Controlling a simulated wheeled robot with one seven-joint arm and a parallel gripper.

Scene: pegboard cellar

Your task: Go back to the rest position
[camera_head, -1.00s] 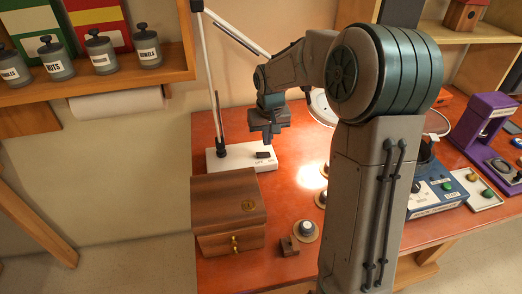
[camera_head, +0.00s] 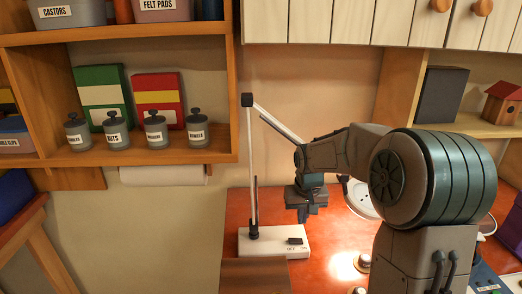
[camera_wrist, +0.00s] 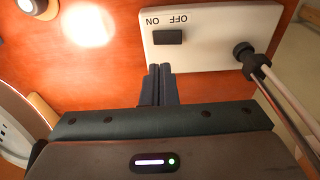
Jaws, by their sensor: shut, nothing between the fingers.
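My gripper (camera_head: 306,207) hangs pointing down above the red-brown workbench, at the end of my bent arm. In the wrist view its two dark fingers (camera_wrist: 160,84) are together with nothing between them. They appear in front of the near edge of the white lamp base (camera_wrist: 215,38), which carries a black switch (camera_wrist: 168,37) marked OFF and ON. A bright glare patch lies on the bench.
The lamp's thin post (camera_head: 251,165) and slanted arm rise beside my gripper. A wooden box (camera_head: 255,276) shows at the bottom edge. A shelf (camera_head: 110,158) with labelled jars is at left. A paper roll (camera_head: 163,175) hangs below it. Cabinets (camera_head: 310,22) are above.

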